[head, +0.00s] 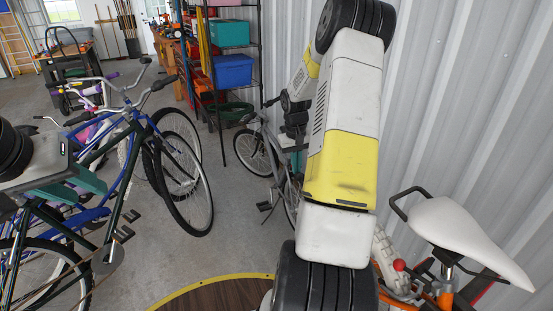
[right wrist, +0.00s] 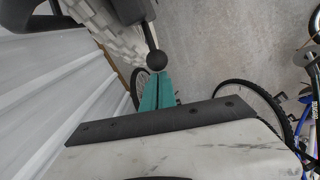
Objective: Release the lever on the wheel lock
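In the right wrist view a dark rod ends in a round black knob (right wrist: 156,61), apparently a lever. A pale ribbed part (right wrist: 95,22) lies beside it; I cannot tell whether this is the wheel lock. My right gripper (right wrist: 160,75) has its two teal fingers together, with nothing visible between them. The fingertips are right by the knob; I cannot tell whether they touch. In the head view my right arm hides most of that gripper. My left gripper (head: 88,183) is at the left over the bikes, its teal fingers apart and empty.
A blue bike (head: 180,185) and others stand at the left. A grey bike (head: 255,150) stands behind my right arm. A bike with a white saddle (head: 465,230) and a red ball (head: 399,265) are at the lower right. A corrugated wall (head: 450,100) bounds the right.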

